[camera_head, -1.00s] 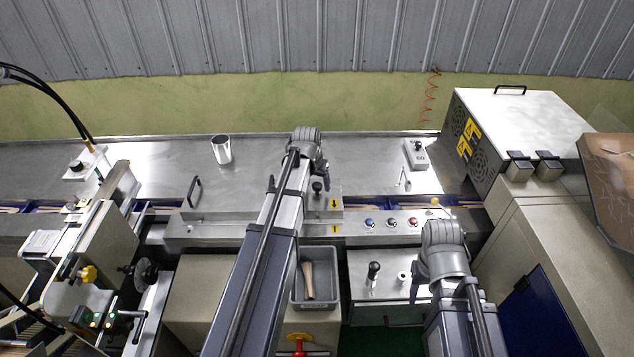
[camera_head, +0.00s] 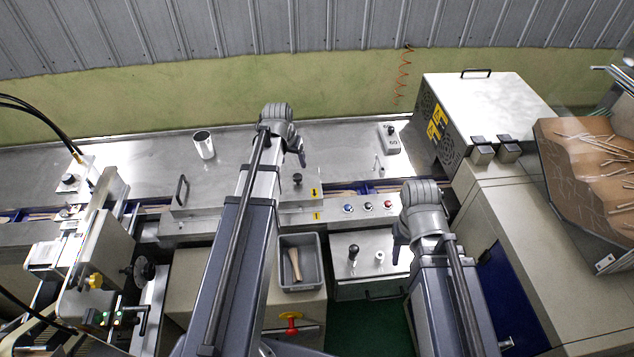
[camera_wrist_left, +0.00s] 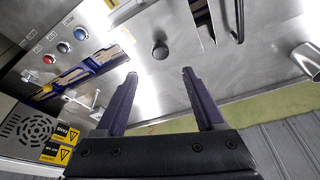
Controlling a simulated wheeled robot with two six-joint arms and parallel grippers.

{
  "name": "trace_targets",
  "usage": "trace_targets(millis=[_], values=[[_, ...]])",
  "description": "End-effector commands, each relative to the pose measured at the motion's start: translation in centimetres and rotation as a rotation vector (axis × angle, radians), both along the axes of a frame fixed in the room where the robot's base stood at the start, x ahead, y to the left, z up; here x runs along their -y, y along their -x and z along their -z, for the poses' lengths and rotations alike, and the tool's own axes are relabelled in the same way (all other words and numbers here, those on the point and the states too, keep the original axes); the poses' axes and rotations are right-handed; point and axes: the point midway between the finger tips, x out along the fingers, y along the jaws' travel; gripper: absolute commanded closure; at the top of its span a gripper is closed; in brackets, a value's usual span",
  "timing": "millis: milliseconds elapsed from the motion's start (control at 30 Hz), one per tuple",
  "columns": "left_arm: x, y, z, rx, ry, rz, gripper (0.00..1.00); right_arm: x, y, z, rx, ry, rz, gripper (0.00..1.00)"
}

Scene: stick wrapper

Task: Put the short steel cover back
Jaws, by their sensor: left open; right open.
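A short steel cover (camera_head: 285,191) with a black knob (camera_head: 298,180) appears to sit over the rail line behind the button panel. The knob and its steel surface also show in the left wrist view (camera_wrist_left: 160,50). My left gripper (camera_head: 301,158) is above and just behind the knob. In the left wrist view its two fingers (camera_wrist_left: 158,90) are apart with nothing between them, and the knob lies beyond the fingertips. My right gripper (camera_head: 398,245) is open over the right cabinet, away from the cover; its fingertips are hard to make out.
A black handle (camera_head: 181,191) stands left of the cover. A metal cylinder (camera_head: 204,145) stands on the steel table behind. Buttons (camera_head: 367,207) line the front panel. A grey bin (camera_head: 301,278) holds a wooden-handled tool. A vented machine box (camera_head: 490,110) stands at right.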

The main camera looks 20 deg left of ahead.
Motion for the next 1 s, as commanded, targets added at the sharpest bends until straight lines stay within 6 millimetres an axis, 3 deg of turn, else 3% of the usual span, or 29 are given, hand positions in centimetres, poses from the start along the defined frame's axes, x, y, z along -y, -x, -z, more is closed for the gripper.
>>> trace_targets(millis=[133, 267, 400, 600, 800, 1000], values=[[2.6, 1.0, 0.2, -0.023, 0.001, 0.029, 0.29, 0.0, 0.0, 0.0, 0.000, 0.000, 0.000, 0.50], [8.6, 3.7, 0.5, -0.084, -0.006, 0.098, 0.29, 0.0, 0.0, 0.0, 0.000, 0.000, 0.000, 0.50], [15.4, 8.1, 0.8, -0.168, -0.028, 0.185, 0.29, 0.0, 0.0, 0.0, 0.000, 0.000, 0.000, 0.50], [22.2, 14.6, 1.0, -0.269, -0.079, 0.286, 0.29, 0.0, 0.0, 0.0, 0.000, 0.000, 0.000, 0.50], [25.2, 18.9, 0.9, -0.327, -0.124, 0.344, 0.29, 0.0, 0.0, 0.0, 0.000, 0.000, 0.000, 0.50], [26.0, 20.2, 0.9, -0.345, -0.141, 0.358, 0.29, 0.0, 0.0, 0.0, 0.000, 0.000, 0.000, 0.50]])
